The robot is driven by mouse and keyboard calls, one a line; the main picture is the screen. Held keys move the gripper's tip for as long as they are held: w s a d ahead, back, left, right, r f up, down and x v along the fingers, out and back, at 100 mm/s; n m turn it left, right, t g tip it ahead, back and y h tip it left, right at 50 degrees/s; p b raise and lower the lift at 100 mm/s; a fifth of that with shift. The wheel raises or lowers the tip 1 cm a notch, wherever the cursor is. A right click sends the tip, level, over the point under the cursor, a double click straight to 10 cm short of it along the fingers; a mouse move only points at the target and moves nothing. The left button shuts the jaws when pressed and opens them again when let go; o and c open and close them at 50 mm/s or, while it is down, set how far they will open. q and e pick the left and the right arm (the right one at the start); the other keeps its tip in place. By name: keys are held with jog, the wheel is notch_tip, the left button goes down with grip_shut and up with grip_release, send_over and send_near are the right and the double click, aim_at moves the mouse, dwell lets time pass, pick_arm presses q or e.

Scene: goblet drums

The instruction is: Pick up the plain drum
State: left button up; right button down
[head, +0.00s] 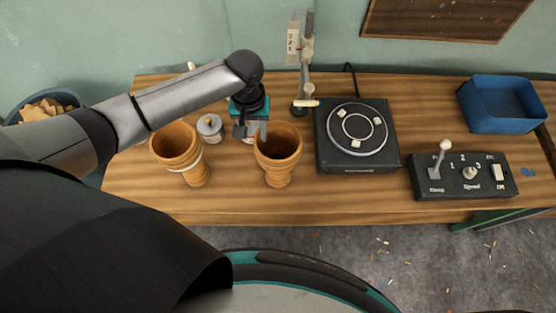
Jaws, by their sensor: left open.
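Two brown wooden goblet drums stand upright on the wooden table, open ends up. The right one, the plain drum (278,172), shows no band. The left one, the banded drum (181,147), has a pale ring around its lower bowl. My left gripper (257,133) is open, pointing down at the back-left rim of the plain drum. One finger overlaps that rim in the picture; I cannot tell whether it touches or reaches inside. The other finger is partly hidden. My right gripper is not in view.
A grey-lidded tin (210,127) stands between the drums. A black turntable (357,137) is right of the plain drum, with a stand (306,60) behind. A control box (463,177) and blue bin (502,103) are farther right. The table front (235,205) is clear.

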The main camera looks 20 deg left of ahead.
aim_at(256, 139)
pick_arm(q)
jog(key=f, duration=0.3)
jog(key=f+b, duration=0.1)
jog(key=f, duration=0.1)
jog(key=shift+w, duration=0.25)
grip_shut()
